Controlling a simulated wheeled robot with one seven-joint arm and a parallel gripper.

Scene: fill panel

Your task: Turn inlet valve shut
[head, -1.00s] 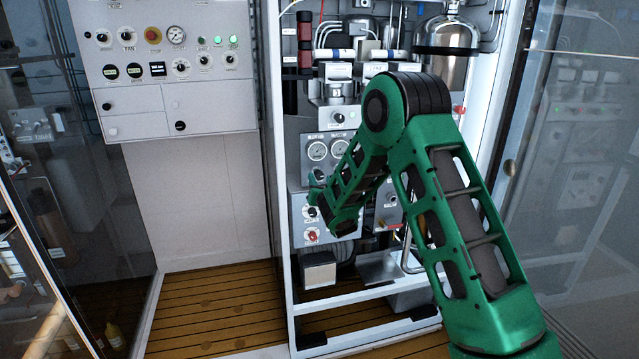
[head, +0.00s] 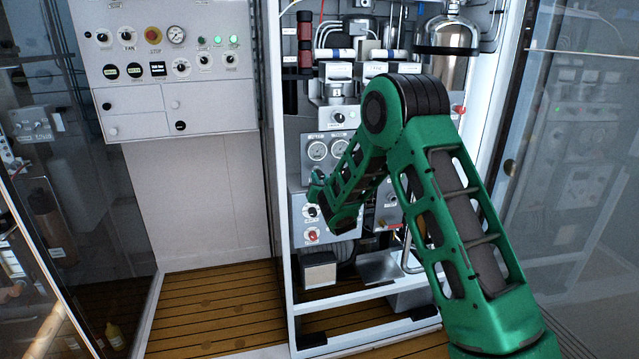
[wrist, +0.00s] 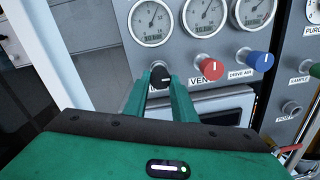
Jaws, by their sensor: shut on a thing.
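In the wrist view, a black knob (wrist: 160,77) sits on the grey panel at the left end of a row of three valve knobs. Most of its label is hidden by my gripper, so I cannot read it in full. My gripper (wrist: 160,88) is shut on this black knob, with one green finger on each side of it. The knob's exact turn angle is hard to tell. In the head view, my green arm covers much of the panel, and the black knob cannot be made out there.
A red knob (wrist: 208,67) marked VENT and a blue knob (wrist: 257,60) marked DRIVE AIR are close to the right. Three round gauges (wrist: 207,17) sit just above. A white cabinet frame (head: 272,150) stands left of my arm. Red-handled tubing (wrist: 290,149) is at lower right.

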